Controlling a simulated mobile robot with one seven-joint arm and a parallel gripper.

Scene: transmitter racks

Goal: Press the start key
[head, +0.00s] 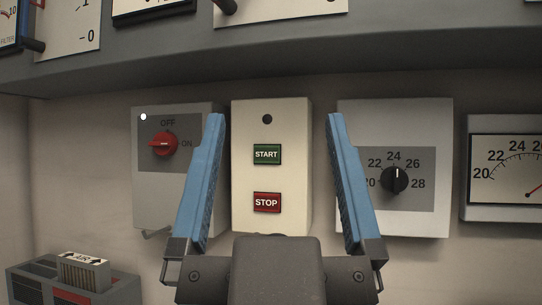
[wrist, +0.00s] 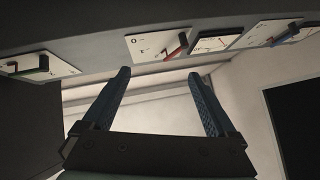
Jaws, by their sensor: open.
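The green START key (head: 267,154) sits on the front of a cream control box (head: 271,103) on the wall, in the middle of the head view. A red STOP key (head: 267,202) is below it on the same box. My gripper (head: 275,118) is open and empty, with its two blue fingers on either side of the box in the picture. No contact with the START key shows. In the wrist view, my gripper (wrist: 159,74) is also open with nothing between its fingers, and the keys are not visible there.
Left of the control box is a box with a red OFF/ON rotary switch (head: 163,143). To its right are a black dial (head: 395,180) and a meter (head: 508,168). A grey ledge (head: 270,62) crosses above. A grey unit (head: 75,282) sits low at left.

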